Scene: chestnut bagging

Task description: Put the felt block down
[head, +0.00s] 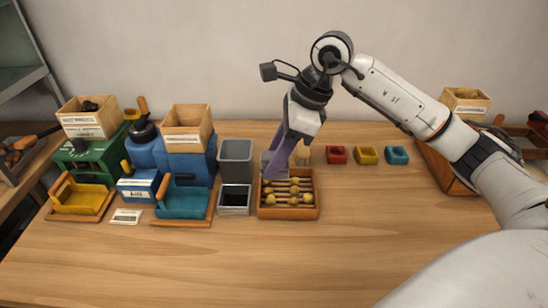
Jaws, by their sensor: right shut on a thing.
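My right gripper (280,165) reaches down from above at the back left of a wooden tray (288,213). Its long purple finger hangs over the tray's left side. It is shut on a small grey block (267,160), likely the felt block, mostly hidden behind the purple finger. I cannot tell whether the block touches the tray or table. The tray holds several round yellow-brown pieces in rows. My left gripper is not in view.
A grey bin (236,158) and a dark open box (235,199) stand left of the tray. Red (336,155), yellow (367,155) and blue (397,155) cups stand at the back right. A green machine (88,162) and blue machine (190,168) fill the left. The front table is clear.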

